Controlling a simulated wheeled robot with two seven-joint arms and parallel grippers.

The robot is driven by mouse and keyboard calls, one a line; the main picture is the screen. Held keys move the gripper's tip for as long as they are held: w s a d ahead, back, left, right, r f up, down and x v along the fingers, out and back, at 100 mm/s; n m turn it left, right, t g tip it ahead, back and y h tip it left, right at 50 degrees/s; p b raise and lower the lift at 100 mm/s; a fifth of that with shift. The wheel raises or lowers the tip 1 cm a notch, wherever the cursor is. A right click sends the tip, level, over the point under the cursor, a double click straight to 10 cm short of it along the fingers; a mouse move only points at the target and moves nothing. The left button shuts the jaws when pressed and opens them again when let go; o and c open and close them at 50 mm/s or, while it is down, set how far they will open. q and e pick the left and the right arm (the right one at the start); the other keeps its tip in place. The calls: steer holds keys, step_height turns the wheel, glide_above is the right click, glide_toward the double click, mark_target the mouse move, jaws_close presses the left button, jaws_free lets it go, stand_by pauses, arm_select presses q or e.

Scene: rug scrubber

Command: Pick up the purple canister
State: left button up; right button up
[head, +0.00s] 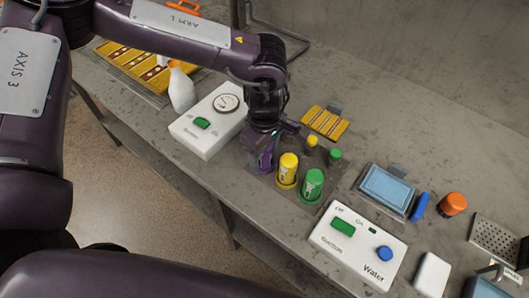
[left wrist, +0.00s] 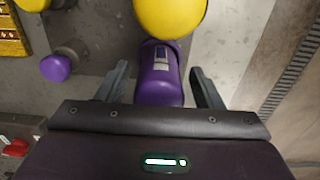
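The purple canister (head: 265,162) stands at the left end of a short row, beside the yellow canister (head: 288,168) and the green canister (head: 313,185). My left gripper (head: 262,150) is over the purple canister and partly hides it in the head view. In the left wrist view, the purple canister (left wrist: 160,78) lies between the two fingers of my left gripper (left wrist: 160,88). The fingers are open, with a visible gap on each side of the canister. The yellow canister (left wrist: 170,14) is just beyond it. My right gripper is not in view.
Small yellow (head: 312,142) and green (head: 335,155) capped items stand behind the row. A white scale-like box (head: 208,122) and spray bottle (head: 181,88) are left. A white Water box (head: 358,245), blue-topped tray (head: 387,189) and orange knob (head: 453,204) are right.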

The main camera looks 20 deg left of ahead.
arm_select(q)
steer(key=c, duration=1)
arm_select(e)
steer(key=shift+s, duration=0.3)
arm_select(q)
steer(key=shift+w+r, duration=0.1)
steer(key=shift+r, duration=0.05)
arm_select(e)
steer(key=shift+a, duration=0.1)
